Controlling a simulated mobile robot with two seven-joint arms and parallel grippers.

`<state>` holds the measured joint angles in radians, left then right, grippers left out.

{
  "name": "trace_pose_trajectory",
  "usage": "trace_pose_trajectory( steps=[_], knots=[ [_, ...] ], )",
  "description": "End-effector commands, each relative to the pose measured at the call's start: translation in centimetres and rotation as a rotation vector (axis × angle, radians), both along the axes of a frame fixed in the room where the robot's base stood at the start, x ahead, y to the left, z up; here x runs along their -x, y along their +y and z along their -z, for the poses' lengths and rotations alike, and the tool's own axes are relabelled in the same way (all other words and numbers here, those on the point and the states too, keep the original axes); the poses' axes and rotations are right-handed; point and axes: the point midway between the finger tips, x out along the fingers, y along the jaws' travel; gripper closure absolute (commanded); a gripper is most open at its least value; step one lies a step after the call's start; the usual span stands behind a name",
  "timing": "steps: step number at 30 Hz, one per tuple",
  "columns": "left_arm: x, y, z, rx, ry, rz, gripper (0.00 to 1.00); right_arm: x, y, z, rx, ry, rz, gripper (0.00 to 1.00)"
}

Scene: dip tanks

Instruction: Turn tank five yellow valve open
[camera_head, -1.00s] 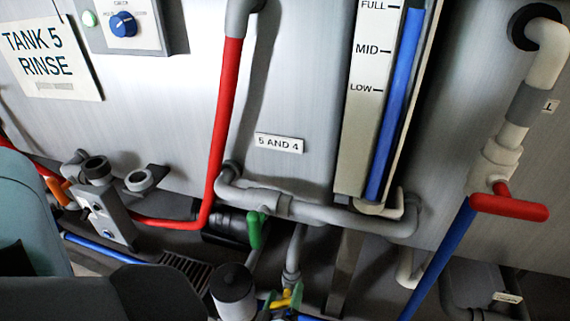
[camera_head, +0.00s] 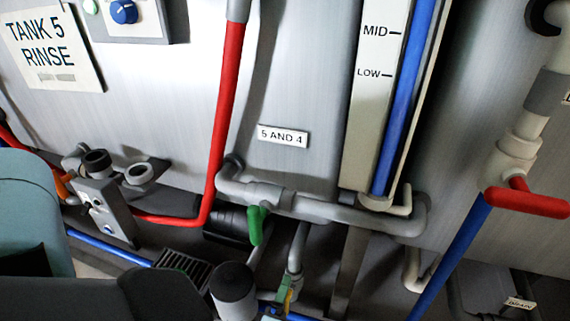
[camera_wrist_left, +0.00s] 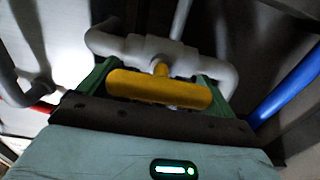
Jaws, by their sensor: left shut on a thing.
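The yellow valve handle (camera_wrist_left: 160,89) is a bar on a short yellow stem in front of a grey pipe fitting (camera_wrist_left: 155,52). My left gripper (camera_wrist_left: 158,88) is shut on it, with a green finger at each end of the bar. In the head view only a small part of the yellow handle (camera_head: 286,296) shows at the bottom, below the grey pipes. My left gripper (camera_head: 275,305) is there too, mostly hidden behind my dark arm links. The tank 5 sign (camera_head: 50,45) is at the upper left. My right gripper is not in view.
A green valve handle (camera_head: 256,224) hangs from the grey pipe just above my left gripper. A red valve handle (camera_head: 527,203) is at the right. A red pipe (camera_head: 224,120) and a blue pipe (camera_head: 452,258) run nearby. A grey control stand (camera_head: 108,212) stands at left.

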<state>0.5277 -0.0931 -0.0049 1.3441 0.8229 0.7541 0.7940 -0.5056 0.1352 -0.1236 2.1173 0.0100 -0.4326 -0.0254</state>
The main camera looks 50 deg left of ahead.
Motion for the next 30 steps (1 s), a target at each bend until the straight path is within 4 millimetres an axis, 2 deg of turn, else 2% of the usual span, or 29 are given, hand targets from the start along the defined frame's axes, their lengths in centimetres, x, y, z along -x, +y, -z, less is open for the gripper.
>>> trace_pose_trajectory(
  steps=[16,17,18,30],
  knots=[
    [-0.08,0.04,-0.06,0.023,-0.015,-0.001,0.32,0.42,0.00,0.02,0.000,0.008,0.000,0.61],
    [-0.08,0.04,-0.05,0.023,-0.015,-0.001,0.05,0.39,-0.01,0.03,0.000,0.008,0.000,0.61],
    [-0.07,0.03,-0.05,0.023,-0.015,-0.001,0.00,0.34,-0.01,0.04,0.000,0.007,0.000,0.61],
    [-0.02,0.00,0.00,0.019,-0.011,0.000,0.00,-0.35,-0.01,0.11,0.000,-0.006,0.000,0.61]
  ],
)
